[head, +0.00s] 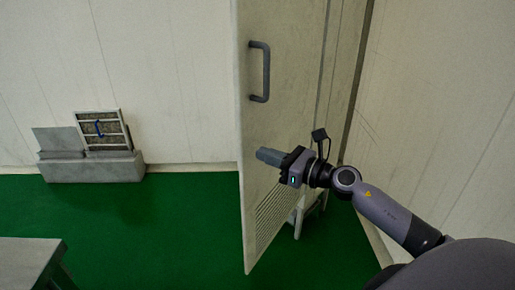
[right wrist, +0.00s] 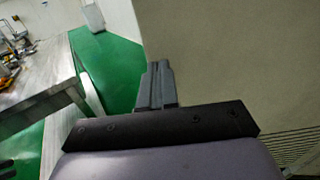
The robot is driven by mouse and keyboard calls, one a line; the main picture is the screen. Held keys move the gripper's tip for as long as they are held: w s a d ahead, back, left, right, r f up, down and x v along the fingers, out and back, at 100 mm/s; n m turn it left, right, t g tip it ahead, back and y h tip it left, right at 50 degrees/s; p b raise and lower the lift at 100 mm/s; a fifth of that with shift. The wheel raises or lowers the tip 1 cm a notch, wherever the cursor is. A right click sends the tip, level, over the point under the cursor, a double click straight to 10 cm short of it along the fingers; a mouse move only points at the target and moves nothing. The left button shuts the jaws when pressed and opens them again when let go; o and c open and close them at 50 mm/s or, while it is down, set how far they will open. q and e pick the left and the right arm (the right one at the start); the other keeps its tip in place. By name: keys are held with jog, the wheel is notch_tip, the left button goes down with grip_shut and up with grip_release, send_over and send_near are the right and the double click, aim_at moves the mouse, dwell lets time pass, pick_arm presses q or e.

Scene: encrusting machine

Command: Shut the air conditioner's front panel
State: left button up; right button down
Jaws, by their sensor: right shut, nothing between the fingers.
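The air conditioner's front panel (head: 285,130) is a tall pale panel with a grey bar handle (head: 259,71) near its upper left edge and louvre slots low down. It stands open, swung out into the room, with a gap showing behind it at the right. My right gripper (head: 262,156) is shut and empty, in front of the panel below the handle and pointing left. In the right wrist view the shut fingers (right wrist: 158,80) show against the panel's pale face (right wrist: 235,60); I cannot tell whether they touch it. My left gripper is not in view.
A grey low block (head: 95,169) with a framed filter (head: 101,130) stands by the back wall. A metal table (head: 28,258) is at the lower left; it shows cluttered in the right wrist view (right wrist: 45,75). Green floor left of the panel is clear. A wall rises close at right.

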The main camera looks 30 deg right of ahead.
aim_at(247, 148)
jog(key=shift+x, duration=1.55)
